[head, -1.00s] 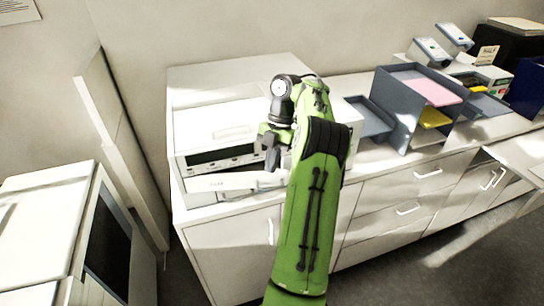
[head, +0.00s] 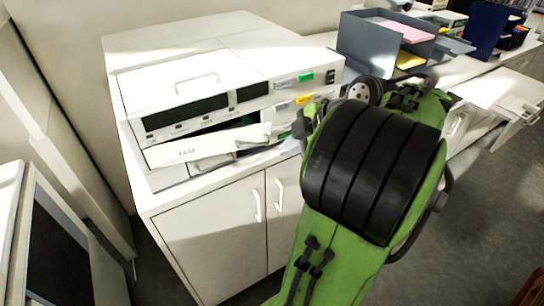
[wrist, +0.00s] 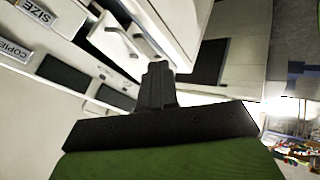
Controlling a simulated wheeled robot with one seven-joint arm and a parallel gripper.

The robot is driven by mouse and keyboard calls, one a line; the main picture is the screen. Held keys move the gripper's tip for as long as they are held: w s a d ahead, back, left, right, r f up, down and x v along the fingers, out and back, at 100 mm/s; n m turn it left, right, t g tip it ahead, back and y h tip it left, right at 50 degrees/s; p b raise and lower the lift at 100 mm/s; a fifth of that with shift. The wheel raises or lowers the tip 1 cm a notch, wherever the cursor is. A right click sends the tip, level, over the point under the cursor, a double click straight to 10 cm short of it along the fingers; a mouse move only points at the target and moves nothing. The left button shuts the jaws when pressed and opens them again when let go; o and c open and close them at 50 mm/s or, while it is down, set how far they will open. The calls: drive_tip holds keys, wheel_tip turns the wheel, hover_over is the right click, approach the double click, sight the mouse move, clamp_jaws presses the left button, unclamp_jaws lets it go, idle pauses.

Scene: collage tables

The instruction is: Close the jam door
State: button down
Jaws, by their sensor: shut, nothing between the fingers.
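The jam door (head: 205,147) is a white flap low on the front of the white copier (head: 250,62). In the head view it hangs open, tilted outward, with a dark gap above it and a label on its left part. My gripper (wrist: 157,72) is shut and empty in the wrist view, its fingers together in front of the copier's white front parts. In the head view my green arm and its black joint hide most of the gripper, to the right of the door. I cannot tell whether the fingers touch the door.
The copier stands on a white cabinet (head: 213,235) with bar handles. Grey paper trays (head: 370,42) stand to its right on the counter. An upright pale panel is at left, and a white unit with a dark front (head: 62,245) stands at lower left. Grey floor is clear at right.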

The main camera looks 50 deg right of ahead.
sight(258, 129)
drive_tip(key=w+f+b, duration=0.1)
drive_tip(key=w+f, duration=0.5)
drive_tip(key=w, duration=0.3)
drive_tip(key=shift+w+d+f, duration=0.2)
drive_tip(key=shift+w+d, duration=0.1)
drive_tip(key=shift+d, duration=0.1)
drive_tip(key=shift+n+y, duration=0.5)
drive_tip(key=shift+n, duration=0.2)
drive_tip(key=w+d+p, duration=0.1)
drive_tip(key=w, duration=0.1)
drive_tip(key=w+d+p, duration=0.2)
drive_tip(key=w+d, duration=0.1)
drive_tip(key=shift+w+p, duration=0.3)
drive_tip(key=shift+a+r, duration=0.1)
